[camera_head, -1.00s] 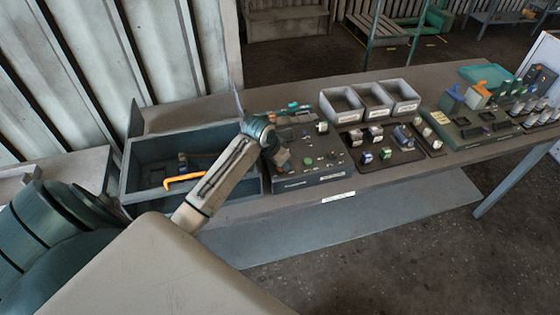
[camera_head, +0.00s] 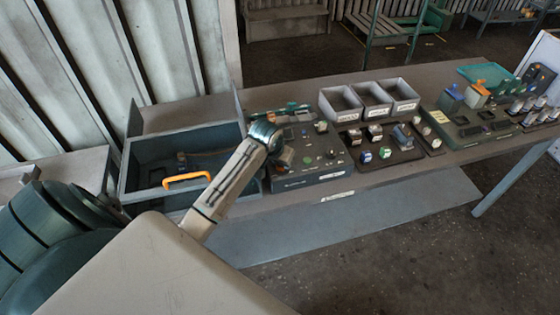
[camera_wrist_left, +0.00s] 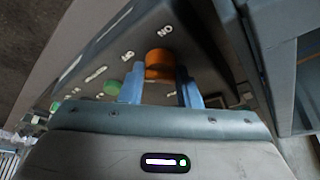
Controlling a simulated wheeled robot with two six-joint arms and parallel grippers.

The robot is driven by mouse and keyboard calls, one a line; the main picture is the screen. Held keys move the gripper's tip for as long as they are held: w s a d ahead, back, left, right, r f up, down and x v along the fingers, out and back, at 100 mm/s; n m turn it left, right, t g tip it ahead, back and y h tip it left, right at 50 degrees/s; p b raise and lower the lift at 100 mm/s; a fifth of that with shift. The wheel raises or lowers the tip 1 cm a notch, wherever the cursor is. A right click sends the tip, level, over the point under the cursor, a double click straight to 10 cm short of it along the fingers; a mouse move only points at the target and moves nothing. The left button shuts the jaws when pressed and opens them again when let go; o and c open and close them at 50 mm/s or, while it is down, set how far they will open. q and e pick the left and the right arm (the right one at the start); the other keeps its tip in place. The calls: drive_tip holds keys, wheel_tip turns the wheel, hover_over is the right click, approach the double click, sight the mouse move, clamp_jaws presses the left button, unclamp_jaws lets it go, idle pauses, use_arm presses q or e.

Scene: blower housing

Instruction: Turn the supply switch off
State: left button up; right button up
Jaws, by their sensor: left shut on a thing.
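The supply switch shows in the left wrist view as an orange knob (camera_wrist_left: 158,64) on a dark panel, with the labels ON and OFF printed beside it. My left gripper (camera_wrist_left: 160,88) has its two blue fingers on either side of the knob and is shut on it. In the head view my left gripper (camera_head: 283,157) is at the left end of the panel box (camera_head: 312,179), and the arm and gripper hide the knob there. Which label the knob points at cannot be told. My right gripper is not in view.
A grey open box (camera_head: 128,172) with an orange handle (camera_head: 187,180) stands left of the panel. Three grey bins (camera_head: 342,117) stand behind, and a dark tray (camera_head: 405,154) of small parts lies to the right. A green button (camera_wrist_left: 112,87) is near the left finger.

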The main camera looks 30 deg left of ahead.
use_arm(q)
drive_tip(key=shift+w+r, duration=0.1)
drive_tip(key=o, duration=1)
drive_tip(key=shift+c, duration=0.2)
drive_tip(key=b+v, duration=0.3)
drive_tip(key=v, duration=0.7)
drive_tip(key=shift+s+r, duration=0.3)
